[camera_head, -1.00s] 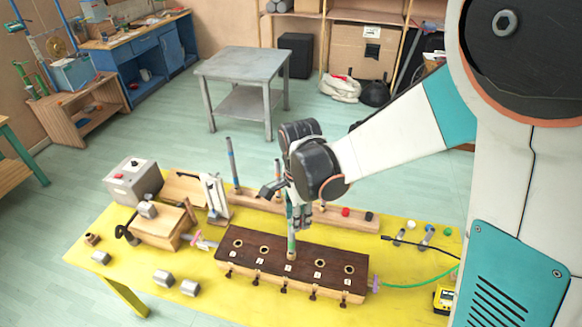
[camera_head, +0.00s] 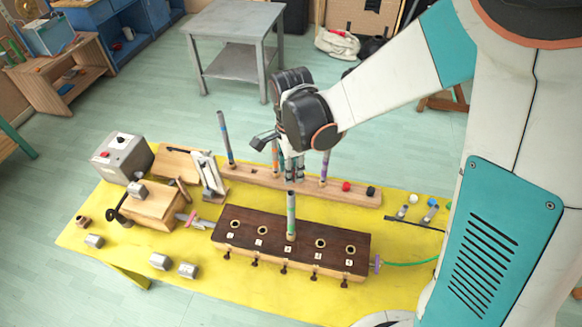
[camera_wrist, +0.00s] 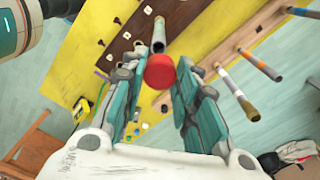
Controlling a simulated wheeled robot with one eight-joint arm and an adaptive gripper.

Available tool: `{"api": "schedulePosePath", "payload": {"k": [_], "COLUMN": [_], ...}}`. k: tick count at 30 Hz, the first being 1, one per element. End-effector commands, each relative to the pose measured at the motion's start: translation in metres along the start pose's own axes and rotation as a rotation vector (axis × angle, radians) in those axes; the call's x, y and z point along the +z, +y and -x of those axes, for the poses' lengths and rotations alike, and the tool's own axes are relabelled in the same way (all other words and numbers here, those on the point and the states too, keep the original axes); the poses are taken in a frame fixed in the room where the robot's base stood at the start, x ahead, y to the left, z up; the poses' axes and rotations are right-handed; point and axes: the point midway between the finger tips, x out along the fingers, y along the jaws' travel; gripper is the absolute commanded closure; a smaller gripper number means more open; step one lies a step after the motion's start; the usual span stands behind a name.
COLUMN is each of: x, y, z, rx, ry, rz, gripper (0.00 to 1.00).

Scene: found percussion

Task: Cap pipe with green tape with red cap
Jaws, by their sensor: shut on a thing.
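The pipe with green tape (camera_head: 291,213) stands upright in the middle hole of the dark wooden block (camera_head: 228,236). Its open, uncapped top shows in the wrist view (camera_wrist: 158,44). My gripper (camera_head: 293,179) is above the block, with its fingertips just beyond or over the pipe top in the head view. The wrist view shows the red cap (camera_wrist: 160,71) between the fingertips (camera_wrist: 160,78), and my gripper is shut on it. There the cap appears close to the pipe top but apart from it. The held cap is hidden in the head view.
Behind the block, a wooden rack (camera_head: 262,180) holds several pipes, with a small red piece (camera_head: 346,186) and a black piece (camera_head: 370,191) at its right end.

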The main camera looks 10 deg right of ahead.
Motion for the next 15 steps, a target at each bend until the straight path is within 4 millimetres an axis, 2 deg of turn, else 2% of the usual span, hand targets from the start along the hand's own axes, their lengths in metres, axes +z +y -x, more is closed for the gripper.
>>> {"api": "schedulePosePath", "payload": {"k": [5, 15], "x": [0.0, 0.0], "y": [0.0, 0.0], "z": [-0.007, -0.036], "rx": [0.0, 0.0], "ry": [0.0, 0.0], "rz": [0.0, 0.0], "gripper": [0.82, 0.82]}}
